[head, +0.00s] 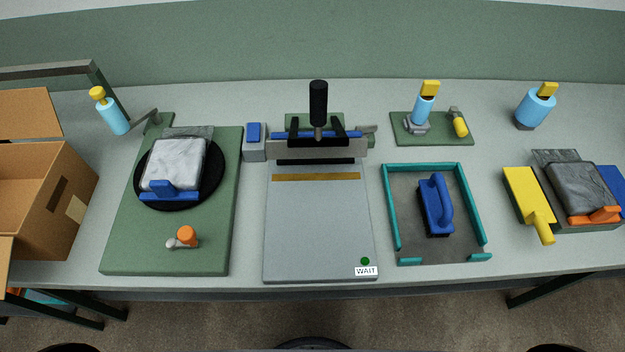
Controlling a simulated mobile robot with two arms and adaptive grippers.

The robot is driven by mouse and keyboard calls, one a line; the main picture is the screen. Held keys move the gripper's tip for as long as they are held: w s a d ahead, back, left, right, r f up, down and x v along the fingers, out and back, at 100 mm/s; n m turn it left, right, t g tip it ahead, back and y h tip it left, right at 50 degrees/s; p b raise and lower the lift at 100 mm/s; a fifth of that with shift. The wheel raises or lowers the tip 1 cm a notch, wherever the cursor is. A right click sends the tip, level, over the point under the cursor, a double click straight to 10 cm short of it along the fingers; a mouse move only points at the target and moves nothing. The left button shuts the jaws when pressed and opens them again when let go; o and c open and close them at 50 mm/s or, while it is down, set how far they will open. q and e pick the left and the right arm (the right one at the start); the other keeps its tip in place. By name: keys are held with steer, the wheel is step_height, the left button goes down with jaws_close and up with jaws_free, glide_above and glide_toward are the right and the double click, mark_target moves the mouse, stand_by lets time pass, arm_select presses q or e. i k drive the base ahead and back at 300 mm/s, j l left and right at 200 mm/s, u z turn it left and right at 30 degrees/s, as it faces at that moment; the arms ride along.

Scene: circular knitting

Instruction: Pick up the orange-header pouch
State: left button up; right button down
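The pouch with the orange header (580,187) lies at the far right of the table in the head view. Its body is dark grey and crinkled, and its orange header (596,215) is at the near edge. It rests on a dark green base, with a flat grey piece showing behind it. A second pouch (175,163), pale grey with a blue header (168,196), lies on a black disc at the left. Neither of my grippers shows in this view.
A yellow paddle (526,194) lies close to the left of the orange-header pouch, and a blue block (610,184) is at its right. A teal-framed tray (403,255) holds a blue-handled brush (436,205). A press (318,140) stands mid-table; an open cardboard box (35,190) is at left.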

mark_target(585, 195)
steer(key=z, duration=1.8)
